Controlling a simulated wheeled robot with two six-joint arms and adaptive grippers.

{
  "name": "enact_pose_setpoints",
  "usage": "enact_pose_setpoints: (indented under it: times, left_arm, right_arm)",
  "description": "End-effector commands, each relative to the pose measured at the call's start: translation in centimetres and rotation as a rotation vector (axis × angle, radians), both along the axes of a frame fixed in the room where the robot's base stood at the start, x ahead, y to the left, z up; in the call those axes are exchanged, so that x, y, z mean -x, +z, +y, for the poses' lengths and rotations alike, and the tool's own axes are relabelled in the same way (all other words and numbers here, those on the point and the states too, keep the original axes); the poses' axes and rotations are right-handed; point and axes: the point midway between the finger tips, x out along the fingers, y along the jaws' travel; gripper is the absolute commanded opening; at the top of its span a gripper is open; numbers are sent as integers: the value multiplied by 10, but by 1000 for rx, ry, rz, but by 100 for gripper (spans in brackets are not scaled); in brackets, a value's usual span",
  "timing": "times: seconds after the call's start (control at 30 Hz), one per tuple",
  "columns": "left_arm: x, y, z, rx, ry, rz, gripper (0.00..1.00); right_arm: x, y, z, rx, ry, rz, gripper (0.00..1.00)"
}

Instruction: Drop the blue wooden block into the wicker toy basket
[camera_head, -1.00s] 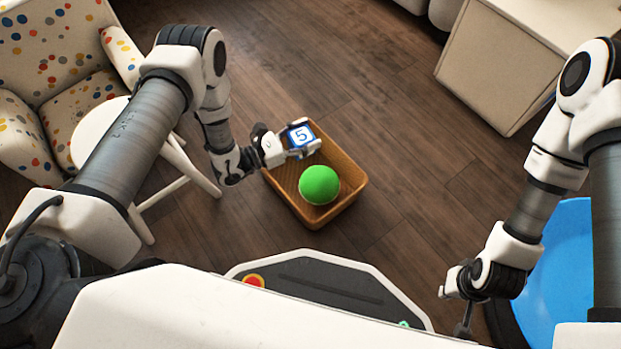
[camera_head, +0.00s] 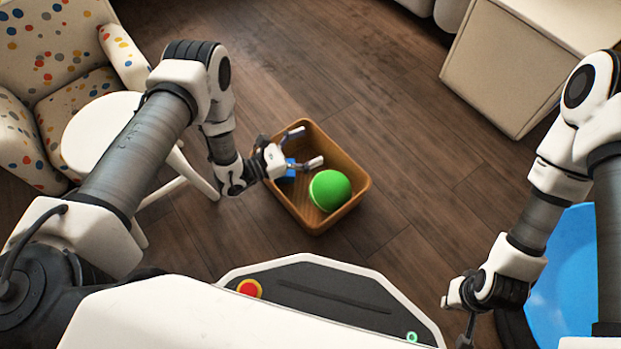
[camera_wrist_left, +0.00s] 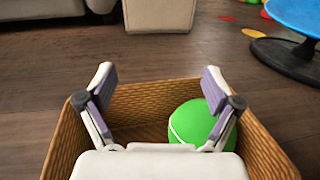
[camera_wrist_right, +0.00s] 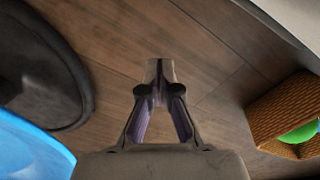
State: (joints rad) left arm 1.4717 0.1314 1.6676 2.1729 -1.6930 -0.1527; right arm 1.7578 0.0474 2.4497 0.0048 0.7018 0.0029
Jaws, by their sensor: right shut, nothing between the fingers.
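The wicker basket (camera_head: 352,163) stands on the wood floor in the head view, with a green ball (camera_head: 330,190) inside it. The blue block (camera_head: 290,168) shows partly between and below my left gripper's fingers, within the basket's outline; the gripper hides the rest. My left gripper (camera_head: 308,146) is open over the basket. In the left wrist view its fingers (camera_wrist_left: 158,90) are spread above the basket (camera_wrist_left: 62,145), beside the ball (camera_wrist_left: 195,122), and the block is not visible there. My right gripper (camera_wrist_right: 160,75) is shut and empty, away from the basket (camera_wrist_right: 275,105).
A white round stool (camera_head: 100,135) and a spotted armchair (camera_head: 70,65) stand left of the basket. A cream cabinet (camera_head: 500,70) is at the upper right. A blue round table (camera_head: 570,280) is by my right arm. Bare floor surrounds the basket.

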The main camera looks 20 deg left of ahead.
Motion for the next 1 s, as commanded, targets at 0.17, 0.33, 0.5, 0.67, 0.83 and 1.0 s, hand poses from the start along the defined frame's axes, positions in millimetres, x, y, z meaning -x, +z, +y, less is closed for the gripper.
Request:
enact_pose_setpoints:
  times: [0.17, 0.33, 0.5, 0.67, 0.83, 1.0]
  left_arm:
    - [1, 0, 2, -1, 1, 1, 91]
    - [18, -1, 21, -1, 5, 4, 91]
    - [48, 0, 55, 0, 7, 3, 91]
    - [71, -1, 80, 0, 5, 3, 91]
    - [81, 0, 88, 0, 0, 0, 91]
    - [82, 0, 88, 0, -1, 0, 91]
  right_arm:
    - [0, 0, 0, 0, 0, 1, 0]
    - [0, 0, 0, 0, 0, 1, 0]
    - [0, 0, 0, 0, 0, 1, 0]
    - [0, 0, 0, 0, 0, 1, 0]
    - [0, 0, 0, 0, 0, 1, 0]
    - [0, 0, 0, 0, 0, 1, 0]
